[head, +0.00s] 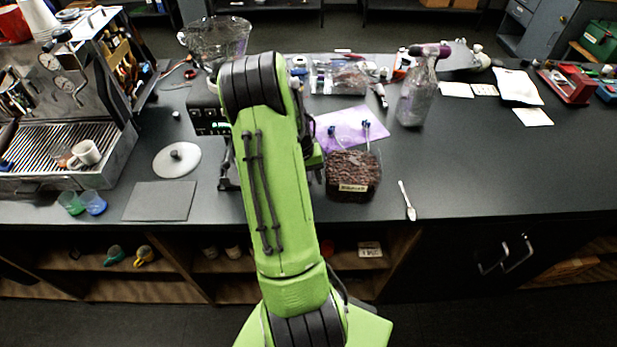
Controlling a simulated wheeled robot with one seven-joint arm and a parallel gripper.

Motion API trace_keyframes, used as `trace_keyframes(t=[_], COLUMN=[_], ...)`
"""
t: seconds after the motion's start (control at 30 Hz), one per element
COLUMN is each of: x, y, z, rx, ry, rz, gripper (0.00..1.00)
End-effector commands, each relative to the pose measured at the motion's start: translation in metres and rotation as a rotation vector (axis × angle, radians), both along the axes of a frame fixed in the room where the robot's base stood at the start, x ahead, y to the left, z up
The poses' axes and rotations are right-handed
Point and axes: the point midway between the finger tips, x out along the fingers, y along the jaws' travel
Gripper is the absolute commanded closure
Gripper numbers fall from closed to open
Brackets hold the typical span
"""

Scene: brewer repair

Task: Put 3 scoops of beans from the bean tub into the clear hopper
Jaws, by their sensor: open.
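The bean tub (353,187) is a clear box of dark brown beans with a pale label on its front. It stands near the counter's front edge, just right of my arm. The clear hopper (214,40) is a wide see-through bowl shape at the back left, above a dark machine with a lit display (208,122). My arm hides part of that machine. No beans show clearly in the hopper. A light spoon-like tool (407,201) lies on the counter right of the tub.
A round grey lid (177,160) and dark mat (160,201) lie left of my arm. An espresso machine (65,120) stands far left. A purple sheet (350,127) lies behind the tub, and a spray bottle (417,90) stands behind right. The right front counter is clear.

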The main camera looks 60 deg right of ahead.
Motion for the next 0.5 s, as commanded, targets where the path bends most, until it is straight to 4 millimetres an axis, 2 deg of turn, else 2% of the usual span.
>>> trace_keyframes(t=[0.3, 0.4, 0.5], x=[0.012, 0.015, 0.017], y=[0.007, 0.009, 0.011], z=[0.079, 0.101, 0.114], rx=[-0.006, -0.004, -0.002], ry=[-0.004, -0.004, -0.001], rz=[0.002, 0.002, 0.0], gripper=[0.53, 0.53, 0.53])
